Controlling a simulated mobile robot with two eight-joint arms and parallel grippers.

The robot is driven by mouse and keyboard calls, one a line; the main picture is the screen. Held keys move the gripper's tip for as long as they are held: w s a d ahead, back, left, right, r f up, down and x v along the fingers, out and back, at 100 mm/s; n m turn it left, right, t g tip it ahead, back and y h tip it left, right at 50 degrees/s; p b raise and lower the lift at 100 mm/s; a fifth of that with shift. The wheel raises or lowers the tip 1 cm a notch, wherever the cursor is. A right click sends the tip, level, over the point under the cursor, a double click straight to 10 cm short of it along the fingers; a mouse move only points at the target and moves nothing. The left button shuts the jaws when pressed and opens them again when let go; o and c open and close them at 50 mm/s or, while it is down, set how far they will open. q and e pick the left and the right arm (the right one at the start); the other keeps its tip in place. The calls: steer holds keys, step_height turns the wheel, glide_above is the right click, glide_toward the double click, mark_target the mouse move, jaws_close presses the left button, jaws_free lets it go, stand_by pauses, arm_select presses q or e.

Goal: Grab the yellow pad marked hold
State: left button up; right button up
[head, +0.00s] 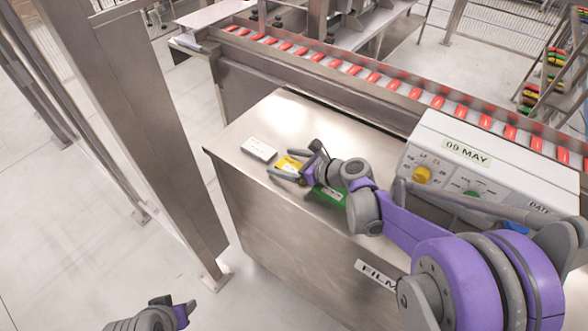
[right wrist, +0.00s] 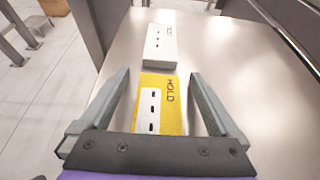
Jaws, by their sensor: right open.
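The yellow pad (right wrist: 172,108) lies flat on the steel cabinet top, with HOLD printed on it and a white strip with dark slots on its left part. In the head view the yellow pad (head: 287,163) is partly covered by my right gripper (head: 287,171). My right gripper (right wrist: 158,98) is open, with one finger on each side of the pad in the right wrist view. I cannot tell how far above the top its fingers are. My left gripper (head: 176,306) is at the bottom left, away from the cabinet; its jaws do not show clearly.
A white pad (head: 258,149) lies beyond the yellow one, and a green pad (head: 328,195) lies under my right wrist. A control box (head: 465,165) with knobs stands to the right. A conveyor (head: 350,68) with red items runs behind. A steel post (head: 135,110) stands left.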

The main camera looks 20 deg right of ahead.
steer(key=c, duration=1.4)
